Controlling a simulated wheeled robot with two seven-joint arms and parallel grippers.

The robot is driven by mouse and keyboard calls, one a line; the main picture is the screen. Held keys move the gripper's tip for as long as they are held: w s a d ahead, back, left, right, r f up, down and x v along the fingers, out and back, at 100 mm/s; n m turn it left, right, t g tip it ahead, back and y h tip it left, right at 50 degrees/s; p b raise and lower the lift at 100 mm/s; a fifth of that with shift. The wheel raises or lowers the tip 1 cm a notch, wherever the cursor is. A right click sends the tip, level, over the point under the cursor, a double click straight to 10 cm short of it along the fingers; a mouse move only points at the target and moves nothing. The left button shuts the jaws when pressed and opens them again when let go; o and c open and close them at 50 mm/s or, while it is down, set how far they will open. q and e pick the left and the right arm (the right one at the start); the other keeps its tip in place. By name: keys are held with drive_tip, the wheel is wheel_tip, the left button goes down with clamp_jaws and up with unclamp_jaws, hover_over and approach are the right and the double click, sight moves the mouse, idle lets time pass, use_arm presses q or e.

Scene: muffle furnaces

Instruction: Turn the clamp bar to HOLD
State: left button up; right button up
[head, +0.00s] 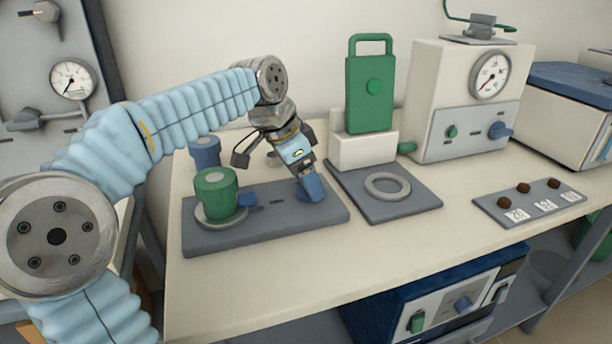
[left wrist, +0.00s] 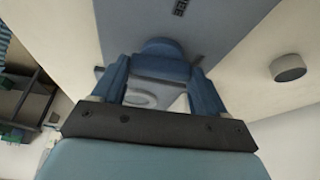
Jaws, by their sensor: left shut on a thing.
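My left gripper (head: 304,178) reaches down over the right part of a grey base plate (head: 215,240). In the left wrist view its two blue fingers (left wrist: 160,72) are shut on a rounded blue piece, which I take to be the clamp bar (left wrist: 162,47). In the head view the fingers and the held piece are hard to tell apart. A green cylinder (head: 215,190) stands upright on a pale round seat on the plate's left part. Small dark marks lie on the plate, too small to read. My right gripper is not in view.
A blue cylinder (head: 205,151) stands behind the plate. To the right are a green handled panel (head: 370,92), a plate with a grey ring (head: 388,186) and a cream gauge box (head: 428,88). Bare table lies in front.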

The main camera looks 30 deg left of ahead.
use_arm(q)
drive_tip(key=shift+m, duration=0.5)
drive_tip(key=o, duration=1.1)
drive_tip(key=shift+c, duration=0.2)
drive_tip(key=shift+r, duration=0.1)
drive_tip(key=v, duration=1.3)
drive_tip(key=shift+a+r, duration=0.25)
drive_tip(key=shift+r, duration=0.1)
drive_tip(key=shift+d, duration=0.1)
